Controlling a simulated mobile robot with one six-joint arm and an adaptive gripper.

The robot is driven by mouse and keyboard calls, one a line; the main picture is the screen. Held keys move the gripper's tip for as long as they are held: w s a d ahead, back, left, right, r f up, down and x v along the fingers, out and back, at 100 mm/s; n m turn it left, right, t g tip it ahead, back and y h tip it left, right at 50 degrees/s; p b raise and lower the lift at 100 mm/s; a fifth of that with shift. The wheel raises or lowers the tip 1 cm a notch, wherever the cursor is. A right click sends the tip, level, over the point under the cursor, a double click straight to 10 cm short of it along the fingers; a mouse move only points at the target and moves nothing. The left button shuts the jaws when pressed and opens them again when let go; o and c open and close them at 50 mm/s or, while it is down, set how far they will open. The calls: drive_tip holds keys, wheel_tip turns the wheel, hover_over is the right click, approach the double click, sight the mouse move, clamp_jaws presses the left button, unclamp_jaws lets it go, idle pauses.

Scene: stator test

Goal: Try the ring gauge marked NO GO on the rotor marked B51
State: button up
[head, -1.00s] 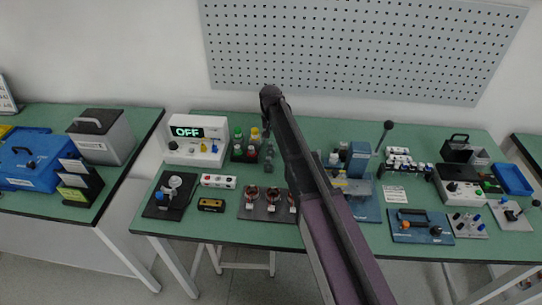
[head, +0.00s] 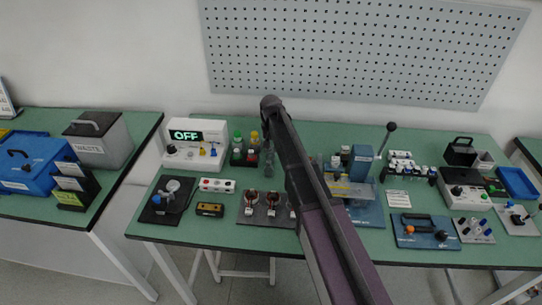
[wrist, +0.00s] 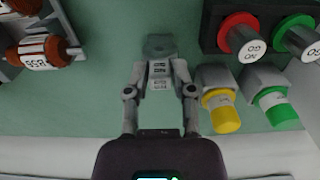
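In the wrist view, the red gauge (wrist: 238,36), with an upside-down label that seems to read NO GO, and a green gauge (wrist: 293,32) sit in a dark stand (wrist: 212,10). The stand also shows in the head view (head: 240,160). My gripper (wrist: 158,72) is right of the stand in the head view, with its fingers apart. A small pale labelled patch shows between them; I cannot tell what it is. Neither finger touches the gauges. Several copper rotors (head: 270,198) lie on a dark plate; one rotor (wrist: 40,54) shows a partly readable label. I cannot pick out B51.
Yellow-capped (wrist: 224,110) and green-capped (wrist: 275,106) bottles stand close beside my gripper. A white instrument (head: 196,142) reading OFF is at the left. A blue press-like fixture (head: 361,160) stands right of my arm. Some green bench is clear in front of the bottles.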

clamp_jaws()
drive_tip(key=shift+r, duration=0.1)
drive_tip(key=shift+r+p, duration=1.45)
drive_tip(key=shift+p, duration=0.1)
drive_tip(key=s+d+r+n+p, duration=0.3)
drive_tip(key=s+d+n, duration=0.2)
drive_tip(key=n, duration=1.3)
drive_tip(key=shift+s+d, duration=0.3)
drive_tip(key=shift+s, duration=0.65)
